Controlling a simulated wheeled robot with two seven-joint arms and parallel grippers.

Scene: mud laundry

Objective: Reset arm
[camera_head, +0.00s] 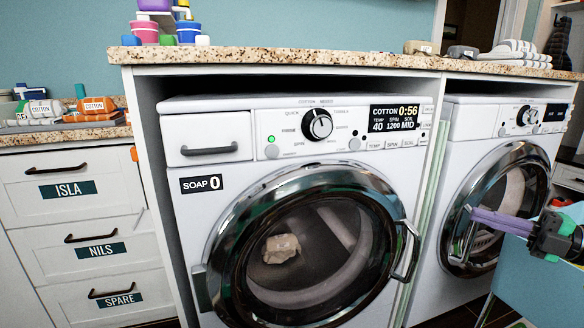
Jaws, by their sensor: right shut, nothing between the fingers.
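My right gripper (472,212) comes in from the right edge, its purple fingers shut with nothing between them. Its fingertips are in front of the round door of the right-hand machine (497,200); I cannot tell whether they touch it. The left-hand washing machine (300,210) has its round door (322,245) shut, with a light cloth bundle (281,249) visible through the glass. Its display (394,118) reads COTTON 0:56, and a green light (271,151) is lit. My left gripper is out of view.
A granite counter (340,62) runs above both machines, carrying colourful cups (188,32) and folded towels (515,52). Labelled drawers (70,215) stand at the left. A blue surface (540,285) lies under my right gripper at the lower right.

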